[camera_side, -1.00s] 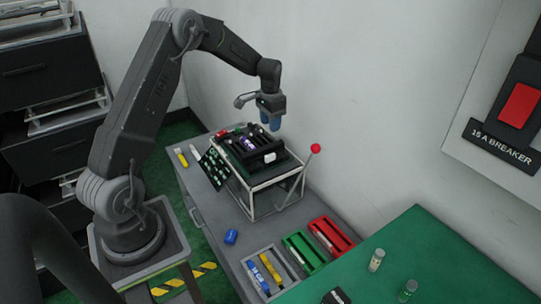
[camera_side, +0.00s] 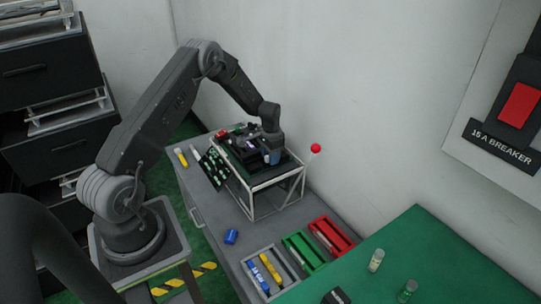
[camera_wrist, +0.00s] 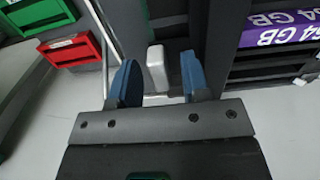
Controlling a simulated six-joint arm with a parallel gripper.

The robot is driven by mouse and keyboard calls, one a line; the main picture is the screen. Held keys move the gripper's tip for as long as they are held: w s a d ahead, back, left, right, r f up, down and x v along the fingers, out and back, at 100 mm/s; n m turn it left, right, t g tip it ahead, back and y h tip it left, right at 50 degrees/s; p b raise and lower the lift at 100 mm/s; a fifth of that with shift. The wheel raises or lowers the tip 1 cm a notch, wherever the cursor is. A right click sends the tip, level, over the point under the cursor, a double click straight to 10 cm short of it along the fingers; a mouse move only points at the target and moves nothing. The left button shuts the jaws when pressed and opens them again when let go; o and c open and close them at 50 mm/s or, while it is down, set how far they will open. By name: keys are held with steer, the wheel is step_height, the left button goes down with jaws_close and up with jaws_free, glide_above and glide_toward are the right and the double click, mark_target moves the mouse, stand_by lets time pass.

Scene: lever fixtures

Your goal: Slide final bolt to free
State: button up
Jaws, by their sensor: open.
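A black fixture (camera_side: 238,152) sits on top of a white wire-frame stand on the grey bench. My gripper (camera_side: 273,157) is down at its right end, fingers pointing downward. In the wrist view my gripper (camera_wrist: 159,84) is open, with its two blue fingers apart. A small white block (camera_wrist: 156,66), likely the bolt's handle, stands between and just beyond the fingers. In the side view my gripper hides this block.
A lever with a red ball (camera_side: 315,148) stands right of the fixture. A purple module marked 64 GB (camera_wrist: 272,30) sits close at the right in the wrist view. Grey, green (camera_side: 303,252) and red (camera_side: 331,236) trays and a blue block (camera_side: 231,236) lie in front.

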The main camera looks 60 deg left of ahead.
steer(key=shift+c, duration=0.3)
jaws_close()
stand_by(0.3)
